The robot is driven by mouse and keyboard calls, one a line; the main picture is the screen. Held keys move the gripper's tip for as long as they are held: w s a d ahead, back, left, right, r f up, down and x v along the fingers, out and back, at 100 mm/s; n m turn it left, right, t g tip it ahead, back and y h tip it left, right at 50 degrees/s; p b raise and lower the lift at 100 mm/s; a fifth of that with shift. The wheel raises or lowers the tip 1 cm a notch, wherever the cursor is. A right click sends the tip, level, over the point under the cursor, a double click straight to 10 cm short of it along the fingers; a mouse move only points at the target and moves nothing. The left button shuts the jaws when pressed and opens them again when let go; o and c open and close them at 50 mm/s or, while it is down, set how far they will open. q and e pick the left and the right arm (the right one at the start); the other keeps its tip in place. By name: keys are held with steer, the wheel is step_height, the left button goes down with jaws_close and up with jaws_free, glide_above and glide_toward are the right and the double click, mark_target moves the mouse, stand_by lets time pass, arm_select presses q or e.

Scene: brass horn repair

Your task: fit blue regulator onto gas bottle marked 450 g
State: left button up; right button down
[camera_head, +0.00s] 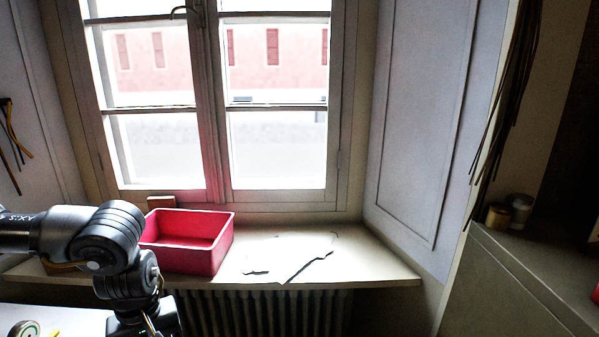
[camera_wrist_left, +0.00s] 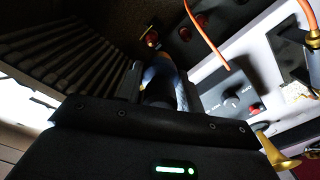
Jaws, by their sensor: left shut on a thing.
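My left gripper (camera_wrist_left: 158,98) is shut on a blue thing (camera_wrist_left: 163,72) in the left wrist view, mostly hidden behind the dark gripper body. Its colour fits the blue regulator, but its full shape and the grip are not clear. In the head view my left arm comes in from the left, and its fingers are below the picture edge. I cannot make out a gas bottle or a 450 g mark in either view. My right gripper is not in view.
A red bin (camera_head: 187,258) stands on the windowsill (camera_head: 375,266), above a radiator (camera_head: 262,312).

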arm_select(q)
steer(key=s+d+f+m, duration=0.1)
steer(key=s+d+m, duration=0.4)
steer(key=s+m, duration=0.1)
steer(key=shift+f, duration=0.25)
steer(key=shift+a, duration=0.2)
